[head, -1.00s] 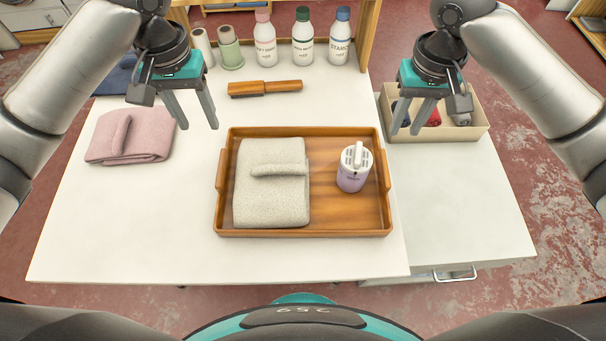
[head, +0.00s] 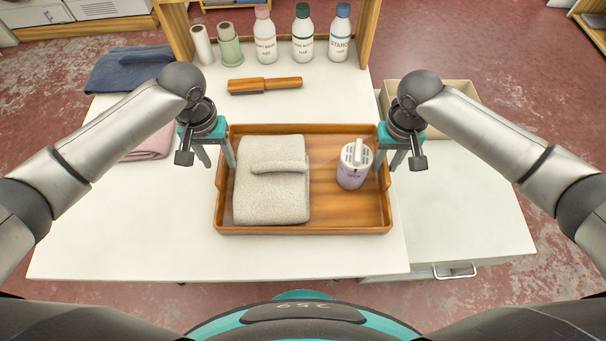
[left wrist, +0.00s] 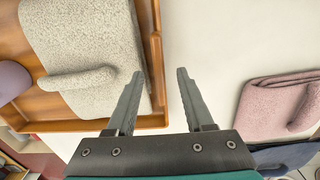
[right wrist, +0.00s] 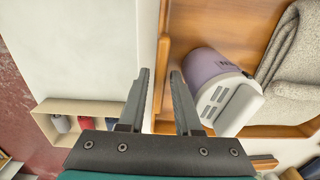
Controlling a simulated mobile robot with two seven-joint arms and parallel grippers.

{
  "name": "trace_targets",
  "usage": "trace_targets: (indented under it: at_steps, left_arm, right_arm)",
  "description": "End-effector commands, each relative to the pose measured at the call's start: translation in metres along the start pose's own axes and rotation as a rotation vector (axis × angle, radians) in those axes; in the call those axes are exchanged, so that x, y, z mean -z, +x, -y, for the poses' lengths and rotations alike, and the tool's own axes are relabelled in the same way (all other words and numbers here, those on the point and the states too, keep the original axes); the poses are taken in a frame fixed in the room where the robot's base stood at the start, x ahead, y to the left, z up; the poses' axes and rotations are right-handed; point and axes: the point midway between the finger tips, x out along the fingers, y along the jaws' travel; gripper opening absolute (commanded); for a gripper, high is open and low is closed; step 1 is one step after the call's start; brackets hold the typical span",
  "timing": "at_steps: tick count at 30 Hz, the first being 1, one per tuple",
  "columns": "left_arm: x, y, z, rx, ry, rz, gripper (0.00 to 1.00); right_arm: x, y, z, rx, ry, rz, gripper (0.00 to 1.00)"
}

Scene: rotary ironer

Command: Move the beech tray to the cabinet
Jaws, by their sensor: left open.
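The beech tray (head: 340,218) lies on the white table with a folded grey towel (head: 265,195) on its left half. A lilac and white canister (head: 353,170) stands in its right half. My left gripper (head: 220,163) is at the tray's left end, open, its fingers either side of the end handle (left wrist: 157,60). My right gripper (head: 388,165) is at the right end, its fingers close on either side of that handle (right wrist: 161,75). I cannot tell whether they grip it.
A beige bin (head: 455,95) stands on the right-hand top, whose front part is clear. Behind the tray are a wooden-handled brush (head: 265,85) and several bottles (head: 303,38). A pink folded cloth (head: 150,145) and a blue cloth (head: 125,70) lie at left.

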Motion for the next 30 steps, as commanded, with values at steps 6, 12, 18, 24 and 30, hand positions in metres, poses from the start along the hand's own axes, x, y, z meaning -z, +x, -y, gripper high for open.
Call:
trace_targets:
  at_steps: [6,12,18,24,30]
  left_arm:
    - [0.0000,0.0065,-0.0004,-0.001,0.001,0.000,0.53]
    - [0.0000,0.0062,-0.0003,-0.001,0.001,0.000,0.51]
    - [0.0000,0.0060,-0.0003,-0.001,0.000,0.000,0.29]
    - [0.0001,0.0059,-0.0002,-0.001,0.000,0.000,0.06]
    - [0.0001,0.0058,-0.0002,-0.001,0.000,0.000,0.00]
  right_arm:
    - [-0.0003,0.0065,-0.0002,-0.001,0.000,0.000,0.33]
    - [-0.0002,0.0062,-0.0002,-0.001,0.000,0.000,0.31]
    - [-0.0001,0.0060,-0.0002,-0.001,0.000,0.000,0.09]
    - [0.0000,0.0058,-0.0002,-0.001,0.000,0.000,0.00]
    - [0.0001,0.0057,-0.0002,-0.001,0.000,0.000,0.00]
